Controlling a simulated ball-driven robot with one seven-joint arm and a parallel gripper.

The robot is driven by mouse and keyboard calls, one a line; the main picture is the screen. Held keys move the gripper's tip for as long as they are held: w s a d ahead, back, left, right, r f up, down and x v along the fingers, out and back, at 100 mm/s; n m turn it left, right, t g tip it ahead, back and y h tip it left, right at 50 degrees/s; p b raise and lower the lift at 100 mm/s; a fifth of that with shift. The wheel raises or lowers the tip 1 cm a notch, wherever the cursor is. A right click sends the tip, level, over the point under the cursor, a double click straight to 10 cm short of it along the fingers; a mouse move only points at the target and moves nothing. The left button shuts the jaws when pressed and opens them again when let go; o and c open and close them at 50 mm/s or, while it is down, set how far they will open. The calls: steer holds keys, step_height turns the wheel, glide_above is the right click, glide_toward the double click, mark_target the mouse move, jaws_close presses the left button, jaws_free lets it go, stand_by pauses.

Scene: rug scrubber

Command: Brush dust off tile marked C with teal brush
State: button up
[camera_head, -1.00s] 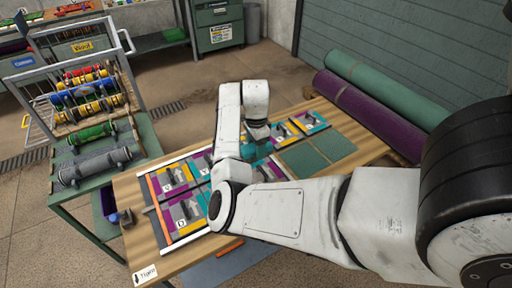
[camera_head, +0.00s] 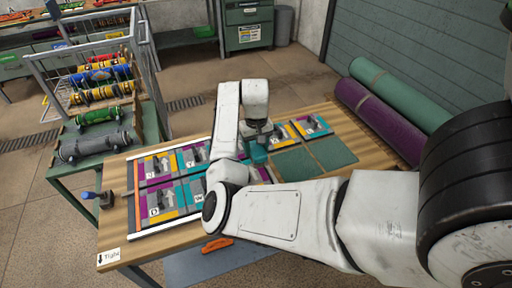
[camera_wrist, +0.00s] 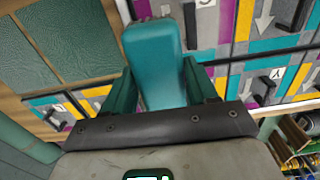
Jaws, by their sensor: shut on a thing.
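My gripper (camera_head: 258,140) is shut on the teal brush (camera_head: 257,153), low over the tile panel on the wooden table. In the wrist view the brush (camera_wrist: 154,55) is a teal block between the two dark teal fingers (camera_wrist: 158,90). Its far end reaches over the tiles; I cannot tell whether it touches them. Several colored tiles with grey arrows and letters lie in the panel, among them one that looks marked O (camera_head: 160,201) and one that looks marked Y (camera_head: 191,161). I cannot make out the tile marked C; my arm hides part of the panel.
Green mats (camera_head: 330,152) lie on the table right of my gripper. A rack with colored rollers (camera_head: 100,80) stands at left. A blue-knobbed clamp (camera_head: 107,199) sits at the table's left edge.

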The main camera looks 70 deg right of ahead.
steer(key=shift+f+b, duration=2.45)
steer(key=shift+b, duration=0.15)
steer(key=shift+f, duration=0.55)
